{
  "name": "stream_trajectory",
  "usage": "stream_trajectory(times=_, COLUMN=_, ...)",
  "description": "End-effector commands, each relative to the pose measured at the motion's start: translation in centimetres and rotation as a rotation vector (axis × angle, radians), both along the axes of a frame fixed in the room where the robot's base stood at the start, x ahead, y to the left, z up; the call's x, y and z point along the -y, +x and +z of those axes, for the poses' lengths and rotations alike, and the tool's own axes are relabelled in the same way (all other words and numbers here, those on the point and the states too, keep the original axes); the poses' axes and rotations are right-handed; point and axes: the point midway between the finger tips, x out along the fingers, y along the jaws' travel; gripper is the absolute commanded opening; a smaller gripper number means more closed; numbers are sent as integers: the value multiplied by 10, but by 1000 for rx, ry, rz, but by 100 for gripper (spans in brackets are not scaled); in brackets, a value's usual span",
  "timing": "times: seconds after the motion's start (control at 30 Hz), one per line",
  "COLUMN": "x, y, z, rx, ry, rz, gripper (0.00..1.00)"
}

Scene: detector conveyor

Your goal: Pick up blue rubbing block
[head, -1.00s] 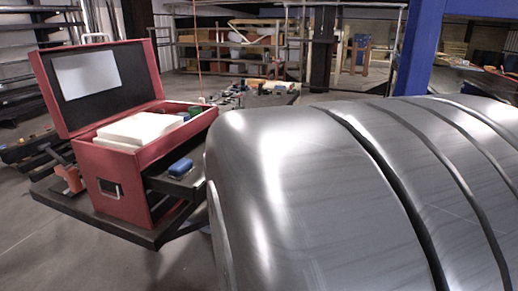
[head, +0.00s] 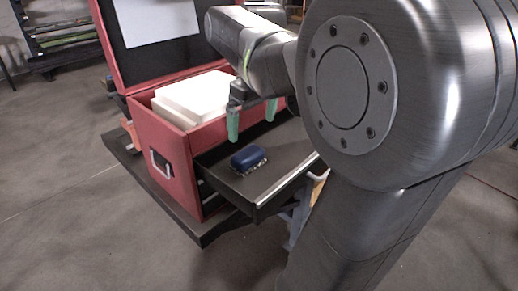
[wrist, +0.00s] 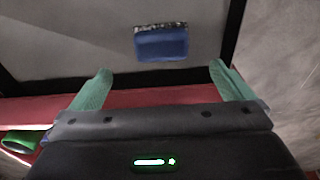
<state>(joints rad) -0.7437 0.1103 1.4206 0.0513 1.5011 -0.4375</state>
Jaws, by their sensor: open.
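The blue rubbing block (head: 249,158) lies in the open drawer (head: 285,178) of the red toolbox, near the drawer's front left part. It has a dark blue top and a speckled greyish lower layer. My gripper (head: 252,120) is above the drawer, behind and above the block, with its two green fingers apart and nothing between them. In the wrist view the block (wrist: 160,42) shows beyond the fingertips, roughly centred between them, and my gripper (wrist: 152,78) is not touching it. Nothing hides the block in either view.
The red toolbox (head: 175,186) has its lid up and white blocks (head: 197,97) in its top compartment. It stands on a dark platform (head: 215,232). A green round item (wrist: 20,142) shows at the wrist view's lower left. Rack shelving (head: 62,32) stands far left.

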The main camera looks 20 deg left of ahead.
Motion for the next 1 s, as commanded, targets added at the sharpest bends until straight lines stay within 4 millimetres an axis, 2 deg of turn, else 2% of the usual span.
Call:
stream_trajectory(times=0.1, x=-3, y=1, z=-26, rx=-4, ry=-4, rz=-1, gripper=100)
stream_trajectory(times=0.2, x=-4, y=2, z=-41, rx=-3, ry=-3, rz=-1, gripper=100)
stream_trajectory(times=0.47, x=-8, y=3, z=-60, rx=-2, ry=-2, rz=-1, gripper=100)
stream_trajectory(times=0.7, x=-16, y=3, z=-94, rx=-2, ry=-2, rz=-1, gripper=100)
stream_trajectory(times=0.83, x=-17, y=4, z=-103, rx=0, ry=0, rz=-2, gripper=100)
stream_trajectory(times=1.0, x=-17, y=4, z=-104, rx=1, ry=0, rz=-2, gripper=100)
